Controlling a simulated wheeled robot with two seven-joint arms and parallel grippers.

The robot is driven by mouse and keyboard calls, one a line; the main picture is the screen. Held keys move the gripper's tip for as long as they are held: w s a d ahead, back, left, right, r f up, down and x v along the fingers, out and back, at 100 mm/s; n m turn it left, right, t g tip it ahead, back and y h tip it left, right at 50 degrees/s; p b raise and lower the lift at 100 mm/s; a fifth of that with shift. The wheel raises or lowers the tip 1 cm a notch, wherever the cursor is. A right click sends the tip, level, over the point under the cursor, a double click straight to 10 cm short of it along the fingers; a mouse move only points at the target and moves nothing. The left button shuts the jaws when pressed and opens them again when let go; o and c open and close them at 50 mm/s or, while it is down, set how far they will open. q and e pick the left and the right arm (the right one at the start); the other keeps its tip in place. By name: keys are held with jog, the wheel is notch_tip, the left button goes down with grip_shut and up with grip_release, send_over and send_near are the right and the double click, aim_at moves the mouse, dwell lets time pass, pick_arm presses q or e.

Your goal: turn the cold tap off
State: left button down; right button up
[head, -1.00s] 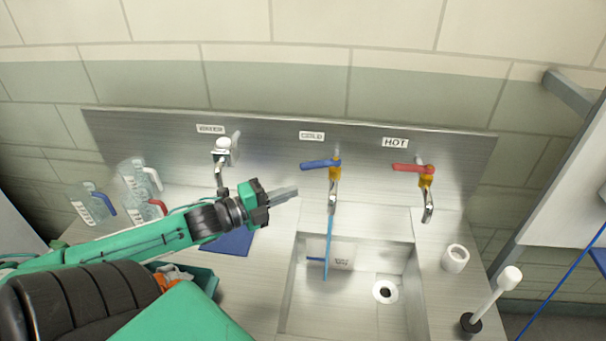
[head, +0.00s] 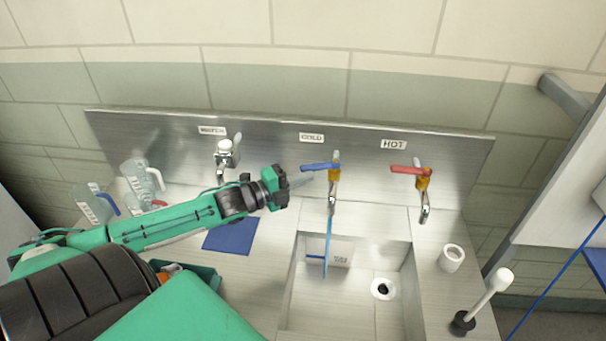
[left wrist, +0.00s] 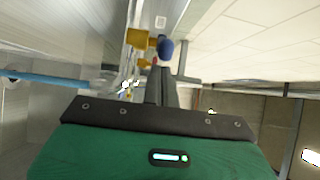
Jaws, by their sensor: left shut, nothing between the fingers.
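The cold tap (head: 333,176) has a blue lever (head: 320,167) that points left, under the COLD label (head: 311,138). A blue stream of water (head: 327,240) runs from its spout into the sink. My left gripper (head: 308,180) is shut and empty, its fingertips just left of the tap and slightly below the lever. I cannot tell whether they touch it. In the left wrist view the blue lever end (left wrist: 166,48) and yellow tap body (left wrist: 138,38) show beyond the fingers (left wrist: 160,85). My right gripper is not in view.
The hot tap (head: 421,182) with a red lever stands to the right. Another tap (head: 226,155) is at the left, near clear jugs (head: 142,180). A blue mat (head: 231,236) lies left of the sink (head: 290,285). A white cup (head: 451,258) and a brush (head: 490,298) are at the right.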

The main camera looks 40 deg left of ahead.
pick_arm(q)
jog(key=shift+w+a, duration=0.1)
dwell(0.3)
jog(key=a, duration=0.1)
jog(key=w+a+m+h+b, duration=0.1)
jog(key=w+a+g+h+b, duration=0.1)
jog(key=shift+a+r+m, duration=0.15)
jog(key=shift+a+m, duration=0.1)
jog(key=shift+m, duration=0.05)
jog(key=shift+r, duration=0.1)
dwell(0.4)
notch_tip(320, 180, up, 20)
jog(key=p, duration=0.3)
jog(key=shift+s+d+f, duration=0.15)
jog(key=shift+f, duration=0.05)
